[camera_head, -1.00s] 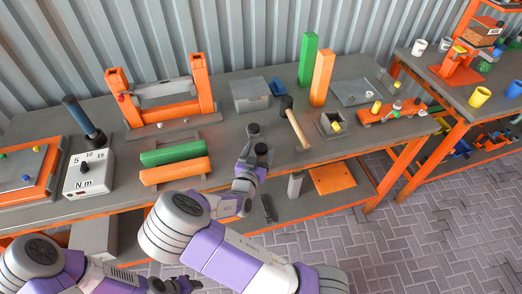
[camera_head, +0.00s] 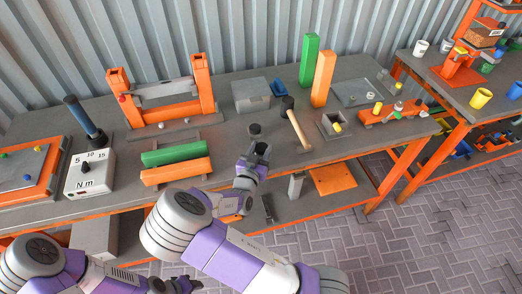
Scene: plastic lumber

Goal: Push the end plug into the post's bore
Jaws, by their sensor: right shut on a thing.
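My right gripper (camera_head: 256,148) is over the bench's front part, between the lying posts and the mallet. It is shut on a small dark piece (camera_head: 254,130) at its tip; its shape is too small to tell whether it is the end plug. A green post (camera_head: 172,153) and an orange post (camera_head: 177,171) lie on the bench to its left. A green post (camera_head: 308,62) and an orange post (camera_head: 322,78) stand upright behind it. No bore can be made out. My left gripper (camera_head: 182,285) is low at the bottom edge, away from the bench; its fingers are unclear.
A mallet (camera_head: 297,128) lies just right of my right gripper. A grey open box (camera_head: 327,131) with a yellow piece (camera_head: 337,127) stands farther right. A grey block (camera_head: 250,94) and an orange frame (camera_head: 203,95) stand behind. A torque box (camera_head: 91,174) is at left.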

